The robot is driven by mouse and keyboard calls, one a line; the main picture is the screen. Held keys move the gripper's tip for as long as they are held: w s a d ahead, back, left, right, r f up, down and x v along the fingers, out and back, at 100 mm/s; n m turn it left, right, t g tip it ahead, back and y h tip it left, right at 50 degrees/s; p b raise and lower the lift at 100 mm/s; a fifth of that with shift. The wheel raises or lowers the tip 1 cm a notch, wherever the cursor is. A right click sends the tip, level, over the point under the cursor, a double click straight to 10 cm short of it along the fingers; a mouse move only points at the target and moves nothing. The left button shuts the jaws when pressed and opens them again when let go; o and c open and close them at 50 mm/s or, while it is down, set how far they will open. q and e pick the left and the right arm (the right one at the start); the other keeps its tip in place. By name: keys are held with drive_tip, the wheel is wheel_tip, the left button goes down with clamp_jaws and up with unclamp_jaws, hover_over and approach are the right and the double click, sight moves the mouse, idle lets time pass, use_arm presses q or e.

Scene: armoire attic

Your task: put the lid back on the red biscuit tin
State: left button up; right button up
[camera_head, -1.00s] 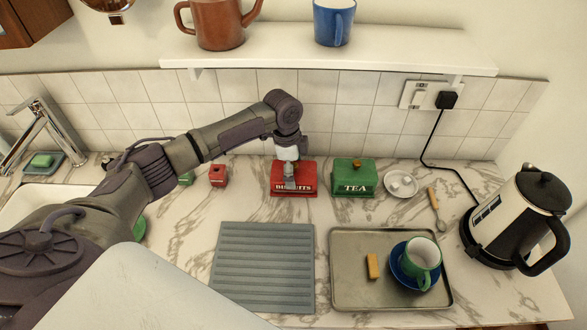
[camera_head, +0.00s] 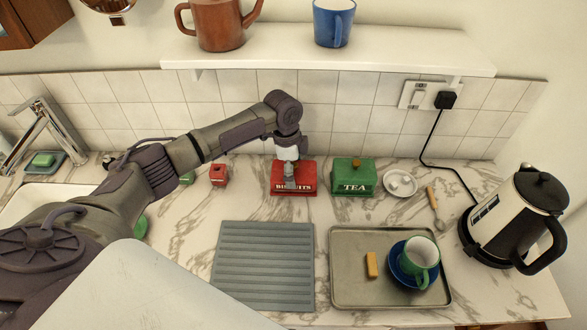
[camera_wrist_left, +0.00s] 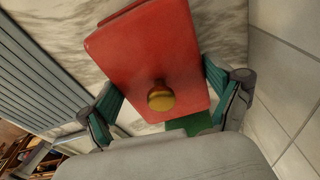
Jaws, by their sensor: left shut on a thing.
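The red biscuit tin (camera_head: 307,188), lettered BISCUITS, stands on the marble counter near the tiled wall. My left gripper (camera_head: 290,183) reaches down over it from above and hides part of its front and top. In the left wrist view the red lid (camera_wrist_left: 145,55) with its brass knob (camera_wrist_left: 160,97) lies between the two teal fingers, and the gripper is shut on it. The lid is at the tin's top; I cannot tell whether it is fully seated. A red edge shows just past the lid's far side. My right gripper is not in view.
The green TEA tin (camera_head: 354,178) stands close to the right. A small red pot (camera_head: 218,175) is to the left. A grey ribbed mat (camera_head: 264,265), a tray (camera_head: 345,290) with cup and saucer, and a kettle (camera_head: 515,220) are nearer. A shelf (camera_head: 340,55) hangs above.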

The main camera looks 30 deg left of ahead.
use_arm(q)
drive_tip(key=o, duration=1)
drive_tip(key=shift+c, duration=0.2)
drive_tip(key=shift+r, duration=0.1)
drive_tip(key=shift+r+p, duration=3.45)
drive_tip(key=shift+p, duration=0.3)
clamp_jaws()
